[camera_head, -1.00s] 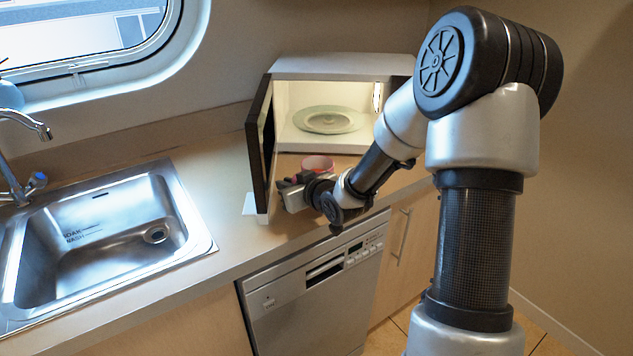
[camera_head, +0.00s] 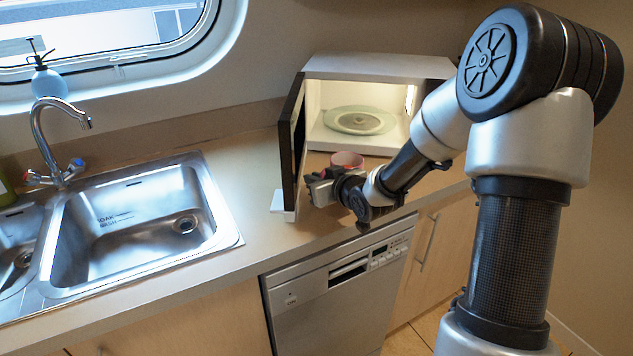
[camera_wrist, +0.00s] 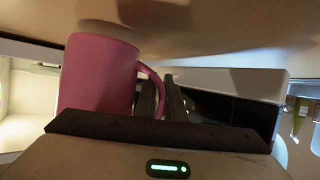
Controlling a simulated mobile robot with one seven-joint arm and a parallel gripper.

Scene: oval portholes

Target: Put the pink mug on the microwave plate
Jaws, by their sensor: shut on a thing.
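The pink mug (camera_head: 347,158) is in front of the open microwave, its rim upward. It shows large in the wrist view (camera_wrist: 98,75), with its handle to the right. My gripper (camera_head: 322,178) is shut on the mug's handle; its fingers (camera_wrist: 162,100) are at the handle in the wrist view. My gripper hides the mug's lower part in the head view, and whether the mug touches the counter cannot be told. The microwave plate (camera_head: 360,121) is a pale greenish round dish inside the microwave, empty, behind the mug.
The microwave (camera_head: 380,66) is lit inside. Its dark door (camera_head: 291,145) stands open just left of my gripper. A steel sink (camera_head: 135,235) with a tap (camera_head: 60,140) is at the left. The counter between sink and microwave is mostly clear.

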